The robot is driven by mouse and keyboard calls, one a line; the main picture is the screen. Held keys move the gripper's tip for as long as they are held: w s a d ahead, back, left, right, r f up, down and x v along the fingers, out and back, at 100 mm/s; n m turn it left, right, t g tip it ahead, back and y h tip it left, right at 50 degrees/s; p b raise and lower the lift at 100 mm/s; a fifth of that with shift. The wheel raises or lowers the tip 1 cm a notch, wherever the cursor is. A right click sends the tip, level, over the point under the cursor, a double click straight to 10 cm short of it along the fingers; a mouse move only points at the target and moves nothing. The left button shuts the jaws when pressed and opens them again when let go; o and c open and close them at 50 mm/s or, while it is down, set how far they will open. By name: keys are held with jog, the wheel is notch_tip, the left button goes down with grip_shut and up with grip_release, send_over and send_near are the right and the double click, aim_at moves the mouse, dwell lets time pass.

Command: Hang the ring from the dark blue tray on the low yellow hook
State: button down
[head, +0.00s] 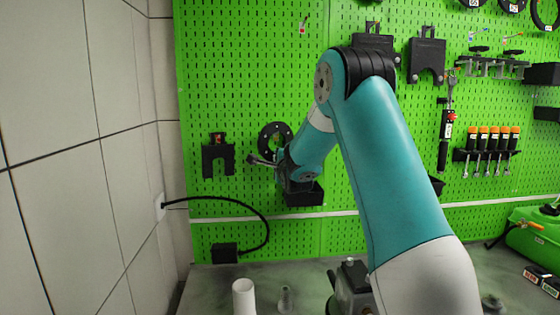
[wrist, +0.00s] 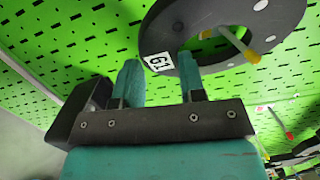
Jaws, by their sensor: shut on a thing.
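The black ring (wrist: 165,25), labelled G1, is between the two teal fingertips of my gripper (wrist: 158,62) in the wrist view, and the gripper is shut on its rim. A pale hook rod with a yellow tip (wrist: 254,56) shows across the ring's hole and appears to pass through it. I cannot tell whether the ring rests on the rod. In the head view the ring (head: 268,134) shows dark against the green pegboard, with my gripper (head: 262,160) at its lower left. The hook is not clear there, and I cannot identify the dark blue tray.
A black bracket (head: 218,158) hangs left of the ring. A dark bin (head: 305,196) is on the board below my wrist. A black cable (head: 240,200) loops at lower left. A white tube (head: 244,297) stands on the bench. Another hook (wrist: 280,122) shows at right in the wrist view.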

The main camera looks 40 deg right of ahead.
jog(key=shift+d+f, duration=0.1)
jog(key=shift+f, duration=0.05)
jog(key=c, duration=0.6)
grip_release()
jog(key=shift+w+d+f, duration=0.1)
jog(key=shift+d, duration=0.05)
jog(key=b+v, duration=0.7)
jog(key=v, duration=1)
jog(key=shift+a+b, duration=0.2)
jog(key=shift+b, duration=0.2)
jog(key=shift+a, duration=0.1)
